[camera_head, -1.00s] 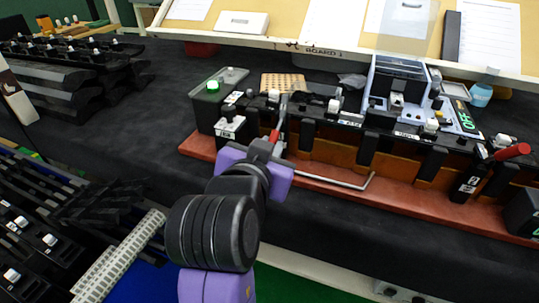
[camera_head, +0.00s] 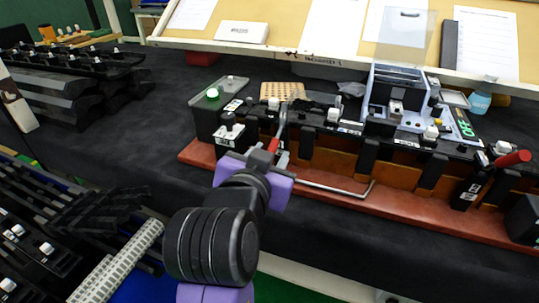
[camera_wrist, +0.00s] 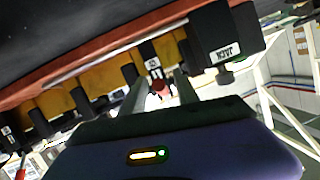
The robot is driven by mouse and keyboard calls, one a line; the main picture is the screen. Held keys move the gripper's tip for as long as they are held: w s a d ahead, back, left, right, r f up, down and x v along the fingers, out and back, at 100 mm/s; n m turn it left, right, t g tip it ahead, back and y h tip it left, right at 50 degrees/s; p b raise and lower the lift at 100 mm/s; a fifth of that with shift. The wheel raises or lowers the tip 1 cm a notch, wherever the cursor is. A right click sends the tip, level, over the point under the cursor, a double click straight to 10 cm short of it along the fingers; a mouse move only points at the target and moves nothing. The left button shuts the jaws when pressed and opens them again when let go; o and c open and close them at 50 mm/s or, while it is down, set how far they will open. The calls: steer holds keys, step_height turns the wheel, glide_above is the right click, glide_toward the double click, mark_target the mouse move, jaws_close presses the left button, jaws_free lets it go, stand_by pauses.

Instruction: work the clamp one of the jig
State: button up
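The jig is a long red-brown base (camera_head: 405,207) with orange blocks and black posts. Clamp one's red handle (camera_head: 274,145) stands near the jig's left part, with a grey metal lever above it. My gripper (camera_head: 272,152) is at this handle, in front of the jig. In the wrist view the two grey fingers of my gripper (camera_wrist: 160,92) are apart, with the red handle (camera_wrist: 160,86) between them. Gaps seem to show on both sides of it. A second clamp with a red handle (camera_head: 513,159) is at the jig's right end, its handle tilted.
A box with a lit green button (camera_head: 212,93) stands at the jig's left end. A grey-blue device (camera_head: 398,88) sits behind the jig. A bent metal rod (camera_head: 340,189) lies along the base front. Racks of black trim parts (camera_head: 70,85) are on the left.

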steer(key=v, duration=0.7)
steer(key=shift+s, duration=0.35)
steer(key=s+a+r+n+t+y+p, duration=0.1)
steer(key=a+r+n+t+y, duration=0.5)
steer(key=r+n+y, duration=0.25)
steer(key=s+d+f+m+g+h+p, duration=0.1)
steer(key=s+d+f+p, duration=0.2)
steer(key=s+d+f, duration=0.3)
steer(key=s+d+f+m+g+h+p, duration=0.1)
steer(key=s+d+f, duration=0.5)
steer(key=s+d, duration=0.6)
steer(key=s+d+f+m+g+h+p, duration=0.1)
steer(key=s+d+f+g+h+p, duration=0.2)
steer(key=s+d, duration=0.7)
steer(key=s+f+p, duration=0.2)
steer(key=s+f, duration=0.1)
steer(key=shift+s+f+m, duration=0.35)
steer(key=shift+s, duration=0.05)
